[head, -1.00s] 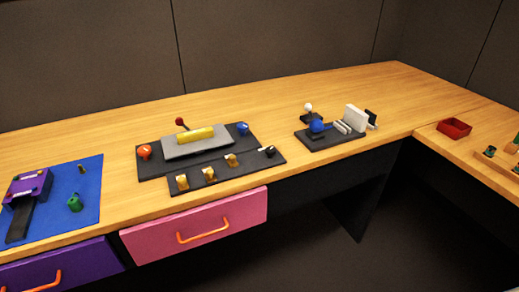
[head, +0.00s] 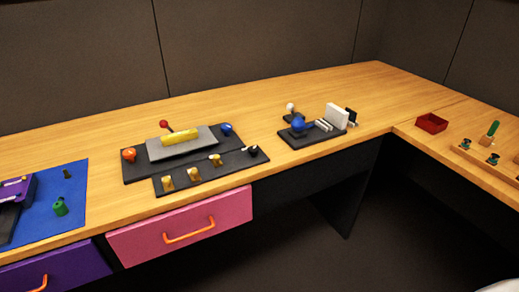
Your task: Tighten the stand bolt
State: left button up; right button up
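A black panel (head: 318,139) with a blue ball (head: 299,123) sits on the wooden desk right of centre. A white upright block (head: 337,116) and thin pale strips stand on it. A small dark stand with a white round top (head: 290,107) is just behind the ball. I cannot make out for certain which part is the stand bolt. Neither of my grippers is in view. A pale rounded shape at the bottom right corner may be part of me.
A red tray (head: 432,123) and a wooden rack (head: 486,160) with a green-handled piece (head: 493,129) are on the right desk. A dark control board (head: 135,174) with knobs is left of the panel. A pink drawer (head: 180,225) is below. Bare desk lies behind.

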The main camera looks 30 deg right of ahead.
aim_at(254, 150)
jog(key=k, duration=1.2)
jog(key=z, duration=0.9)
jog(key=i, duration=1.3)
jog(key=u, duration=0.6)
